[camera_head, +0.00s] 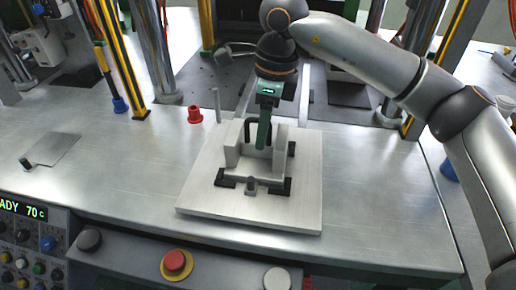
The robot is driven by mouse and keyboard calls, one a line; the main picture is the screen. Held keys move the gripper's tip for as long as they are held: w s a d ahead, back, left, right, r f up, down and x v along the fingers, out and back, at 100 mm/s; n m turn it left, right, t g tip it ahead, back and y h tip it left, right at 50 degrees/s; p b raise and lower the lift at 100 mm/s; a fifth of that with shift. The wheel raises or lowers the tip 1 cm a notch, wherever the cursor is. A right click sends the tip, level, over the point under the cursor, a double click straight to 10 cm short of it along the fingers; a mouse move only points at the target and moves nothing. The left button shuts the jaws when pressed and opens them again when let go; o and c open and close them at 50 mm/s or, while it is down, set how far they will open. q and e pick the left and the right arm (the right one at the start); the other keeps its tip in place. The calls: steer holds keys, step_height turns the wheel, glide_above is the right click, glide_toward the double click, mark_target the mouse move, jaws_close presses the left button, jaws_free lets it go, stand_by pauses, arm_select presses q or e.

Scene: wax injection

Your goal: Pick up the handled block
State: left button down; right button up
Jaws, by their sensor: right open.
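The light grey metal block (231,148) stands in a fixture on a square plate (205,190) in the middle of the bench. A dark handle (247,129) shows at its top, partly hidden by my right gripper. My right gripper (262,142) comes down from above, with its green fingers right at the handle. The fingers overlap in this view, so the gap between them does not show. I cannot tell whether they touch the handle. My left gripper is not in view.
Black clamps (273,187) sit on the plate around the block. A thin upright rod (217,105) and a red cap (194,114) stand behind it. A control panel with a red button (175,262) lines the front. Steel columns and yellow-black posts (128,70) rise at the back.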

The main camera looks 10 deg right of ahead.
mark_target(242, 160)
steer(key=f, duration=0.3)
steer(key=a+f, duration=0.1)
steer(key=shift+w+f, duration=0.3)
steer(key=shift+f, duration=0.1)
jaws_close()
stand_by(1.0)
steer(key=shift+w+r, duration=0.1)
steer(key=shift+r, duration=0.1)
